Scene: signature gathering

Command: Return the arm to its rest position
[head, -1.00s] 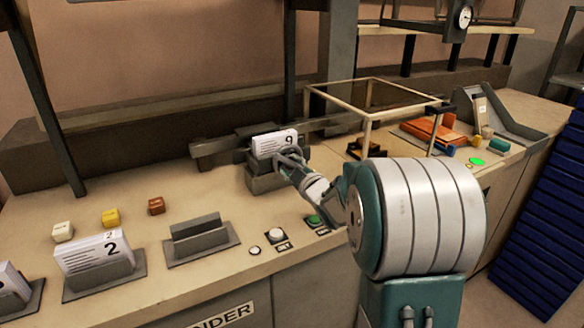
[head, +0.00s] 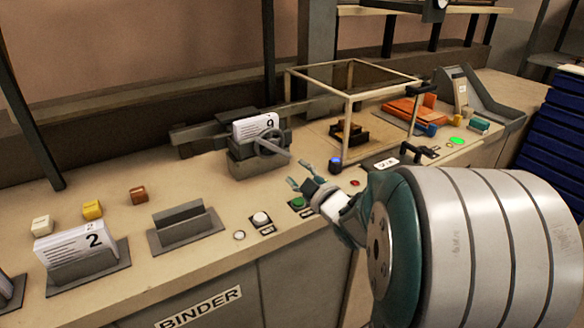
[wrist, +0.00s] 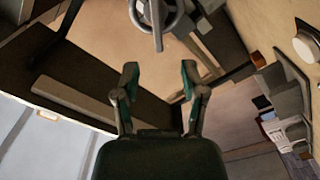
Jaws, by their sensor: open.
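My gripper (head: 302,185) is open and empty in the head view. It is above the counter, to the right of the binder's round handle and apart from it. In the wrist view both fingers of my gripper (wrist: 158,85) are spread with nothing between them. My teal and grey arm fills the lower right of the head view. The binder's grey clamp (head: 243,160) holds a white card stack marked 9 (head: 256,127). Its round handle (head: 271,142) also shows beyond the fingertips in the wrist view (wrist: 158,20).
A stand with cards marked 2 (head: 75,250) and an empty grey stand (head: 185,228) are at the left. A white button (head: 261,219) and a green button (head: 298,203) lie near the front edge.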

